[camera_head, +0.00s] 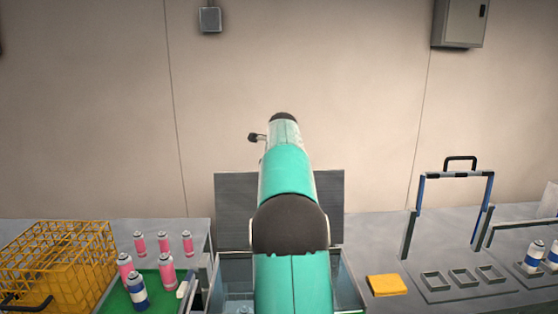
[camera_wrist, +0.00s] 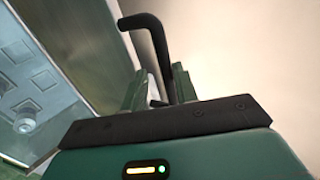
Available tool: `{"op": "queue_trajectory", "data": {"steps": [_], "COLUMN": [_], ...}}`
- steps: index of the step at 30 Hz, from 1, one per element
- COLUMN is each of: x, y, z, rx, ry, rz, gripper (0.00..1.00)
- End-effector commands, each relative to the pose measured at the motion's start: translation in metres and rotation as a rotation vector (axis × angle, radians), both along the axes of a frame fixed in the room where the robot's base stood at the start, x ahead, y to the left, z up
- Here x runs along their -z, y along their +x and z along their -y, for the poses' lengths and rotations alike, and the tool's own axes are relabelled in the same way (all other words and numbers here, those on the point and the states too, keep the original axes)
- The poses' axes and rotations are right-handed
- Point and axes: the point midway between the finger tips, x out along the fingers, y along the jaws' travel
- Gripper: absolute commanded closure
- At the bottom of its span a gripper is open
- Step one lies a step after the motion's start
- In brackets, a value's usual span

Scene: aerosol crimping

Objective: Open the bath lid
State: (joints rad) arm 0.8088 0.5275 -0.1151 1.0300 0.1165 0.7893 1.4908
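The bath lid (camera_head: 232,200) is a flat grey panel standing upright behind the bath (camera_head: 345,280). My arm covers its middle in the head view. In the wrist view the lid (camera_wrist: 88,40) is at the upper left, with a bent black handle (camera_wrist: 160,50) standing out from it. In the head view my gripper is hidden behind the arm.
A yellow wire crate (camera_head: 55,255) and a green tray (camera_head: 115,300) with cans stand at the left. A yellow sponge or cloth (camera_head: 386,285) lies right of the bath. A blue-and-grey frame (camera_head: 419,200) stands further right. The bath interior (camera_wrist: 35,95) shows in the wrist view.

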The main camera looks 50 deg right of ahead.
Motion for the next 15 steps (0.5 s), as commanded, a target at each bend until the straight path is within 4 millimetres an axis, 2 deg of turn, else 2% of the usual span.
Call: {"op": "queue_trajectory", "data": {"steps": [5, 15], "x": [-0.013, -0.064], "y": [-0.008, -0.043], "z": [-0.010, -0.049], "rx": [0.000, 0.000], "ry": [-0.002, -0.002], "rz": [0.001, 0.002], "gripper": [0.71, 0.71]}}
